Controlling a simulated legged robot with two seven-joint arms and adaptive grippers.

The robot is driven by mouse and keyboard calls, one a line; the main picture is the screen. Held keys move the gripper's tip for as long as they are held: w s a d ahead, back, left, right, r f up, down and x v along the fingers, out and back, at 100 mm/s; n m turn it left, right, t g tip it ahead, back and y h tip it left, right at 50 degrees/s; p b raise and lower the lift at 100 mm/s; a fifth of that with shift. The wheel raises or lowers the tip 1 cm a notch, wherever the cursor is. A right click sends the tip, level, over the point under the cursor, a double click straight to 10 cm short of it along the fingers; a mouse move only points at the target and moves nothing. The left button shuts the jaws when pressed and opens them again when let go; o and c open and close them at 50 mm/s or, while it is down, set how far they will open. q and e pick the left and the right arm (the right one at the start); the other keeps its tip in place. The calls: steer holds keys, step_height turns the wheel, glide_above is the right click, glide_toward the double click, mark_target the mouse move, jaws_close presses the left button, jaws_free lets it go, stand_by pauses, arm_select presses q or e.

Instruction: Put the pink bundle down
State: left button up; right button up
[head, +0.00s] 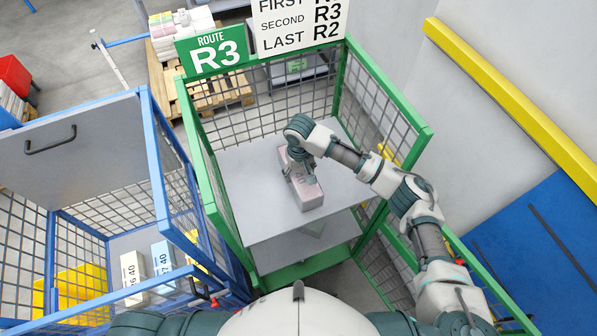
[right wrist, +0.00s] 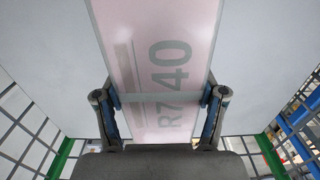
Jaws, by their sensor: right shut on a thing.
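The pink bundle (head: 308,194) is a pale pink block with a grey band, at the middle of the upper grey shelf (head: 258,215) of the green cage cart. My right gripper (head: 299,170) reaches down over its far end and is shut on it. In the right wrist view the pink bundle (right wrist: 160,45) lies between the two fingers (right wrist: 159,105), with "R7 40" printed on top. I cannot tell whether its underside touches the shelf. My left gripper is not in view.
The green cart's mesh walls and right post (head: 398,160) stand close to my right arm. The shelf around the bundle looks clear. A "ROUTE R3" sign (head: 212,52) and an order board (head: 300,25) hang at the back. A blue cart (head: 152,150) at left holds cream and light-blue bundles.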

mark_target(300, 169)
steer(key=shift+r, duration=0.1)
steer(key=o, duration=1.8)
steer(key=shift+d, duration=0.1)
steer(key=shift+r, duration=0.25)
step_height(300, 169, up, 11)
steer(key=b, duration=0.1)
steer(key=shift+r, duration=0.2)
